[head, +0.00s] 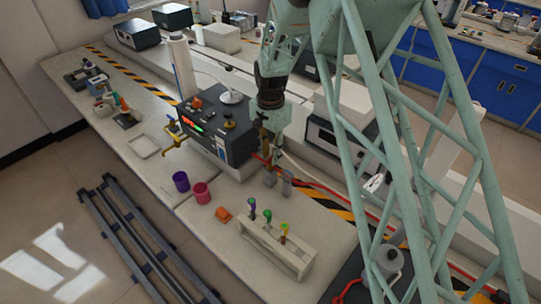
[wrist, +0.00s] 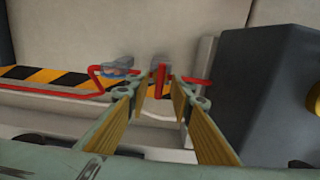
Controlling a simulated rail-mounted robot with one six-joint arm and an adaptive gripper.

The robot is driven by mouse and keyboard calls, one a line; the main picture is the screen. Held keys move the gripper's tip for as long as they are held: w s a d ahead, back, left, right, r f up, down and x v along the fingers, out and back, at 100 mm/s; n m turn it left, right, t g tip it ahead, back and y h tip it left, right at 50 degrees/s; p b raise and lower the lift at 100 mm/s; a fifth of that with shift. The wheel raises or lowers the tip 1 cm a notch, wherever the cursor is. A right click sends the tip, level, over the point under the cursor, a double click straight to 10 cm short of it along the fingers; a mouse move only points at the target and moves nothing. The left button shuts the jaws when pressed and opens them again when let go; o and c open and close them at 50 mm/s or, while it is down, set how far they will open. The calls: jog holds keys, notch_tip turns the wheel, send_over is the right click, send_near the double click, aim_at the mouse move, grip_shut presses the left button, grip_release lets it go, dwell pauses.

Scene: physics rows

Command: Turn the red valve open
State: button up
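A red upright bar with a short red arm to its right, which looks like the red valve handle (wrist: 159,82), shows in the wrist view. It lies beyond and between the two fingertips. My gripper (wrist: 160,84) is open, with its yellow-padded fingers apart on either side of the bar's line of sight. I cannot tell whether they touch it. In the head view my gripper (head: 266,154) points down beside the dark instrument box, close to a red piece (head: 260,157). The gripper and arm partly hide the valve there.
A dark box with knobs (head: 215,125) stands close left of the gripper; its side shows at right in the wrist view (wrist: 262,85). A red line (head: 325,190) runs along the bench. A tube rack (head: 277,250) and cups (head: 201,193) stand in front.

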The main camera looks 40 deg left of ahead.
jog(key=shift+f, duration=0.25)
grip_shut()
